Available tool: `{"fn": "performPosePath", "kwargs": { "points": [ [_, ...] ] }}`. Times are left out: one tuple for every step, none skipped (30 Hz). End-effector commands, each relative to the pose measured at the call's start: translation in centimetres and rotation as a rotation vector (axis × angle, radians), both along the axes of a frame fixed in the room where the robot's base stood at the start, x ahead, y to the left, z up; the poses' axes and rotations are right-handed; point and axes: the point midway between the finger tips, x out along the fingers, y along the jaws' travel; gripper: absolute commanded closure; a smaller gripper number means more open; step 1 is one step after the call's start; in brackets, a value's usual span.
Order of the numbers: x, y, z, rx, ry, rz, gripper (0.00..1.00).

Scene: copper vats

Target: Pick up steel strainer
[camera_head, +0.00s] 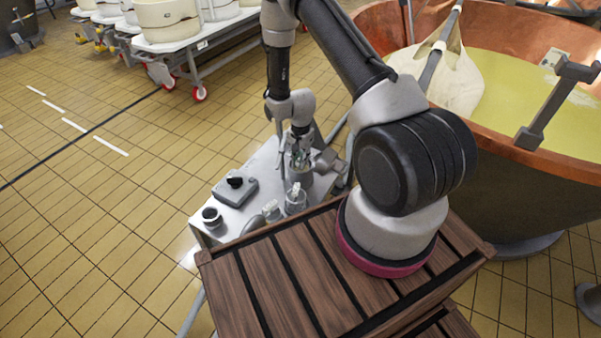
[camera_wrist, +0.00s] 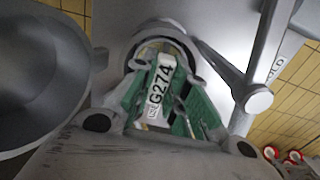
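No perforated mesh shows, so I cannot say for sure which steel vessel is the strainer. In the head view a small round steel vessel (camera_head: 299,176) stands on the steel table, with my gripper (camera_head: 299,155) pointing down just above or into it. In the wrist view my gripper's green fingers (camera_wrist: 165,85) reach toward a round steel rim (camera_wrist: 165,38). A white piece marked G274 (camera_wrist: 159,88) shows between them; I cannot tell whether it is held. A large grey round-rimmed shape (camera_wrist: 35,75) fills the wrist view's left side.
The steel table (camera_head: 240,217) also holds a grey box with a black knob (camera_head: 235,188), a small dark-topped cup (camera_head: 211,216) and a steel cup (camera_head: 296,201). Wooden slats (camera_head: 290,285) lie in front. A copper vat (camera_head: 500,190) stands right.

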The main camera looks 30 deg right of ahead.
Motion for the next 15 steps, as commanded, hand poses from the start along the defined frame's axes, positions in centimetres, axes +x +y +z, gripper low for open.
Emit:
{"fn": "performPosePath", "kwargs": {
  "points": [
    [0.0, 0.0, 0.0, 0.0, 0.0, 0.0, 1.0],
    [0.0, 0.0, 0.0, 0.0, 0.0, 0.0, 1.0],
    [0.0, 0.0, 0.0, 0.0, 0.0, 0.0, 1.0],
    [0.0, 0.0, 0.0, 0.0, 0.0, 0.0, 1.0],
    [0.0, 0.0, 0.0, 0.0, 0.0, 0.0, 1.0],
    [0.0, 0.0, 0.0, 0.0, 0.0, 0.0, 1.0],
    [0.0, 0.0, 0.0, 0.0, 0.0, 0.0, 1.0],
    [0.0, 0.0, 0.1, 0.0, 0.0, 0.0, 1.0],
    [0.0, 0.0, 0.2, 0.001, -0.001, 0.0, 1.0],
    [0.0, 0.0, 0.3, 0.001, -0.001, 0.0, 1.0],
    [0.1, 0.0, 0.5, 0.0, -0.001, 0.0, 1.0],
    [0.1, 0.0, 0.8, 0.0, -0.001, 0.0, 1.0],
    [0.1, 0.0, 1.0, 0.0, -0.002, 0.0, 1.0],
    [0.1, 0.0, 1.4, 0.0, -0.001, 0.0, 1.0],
    [0.1, 0.0, 1.9, 0.0, -0.001, 0.0, 1.0]
  ]
}}
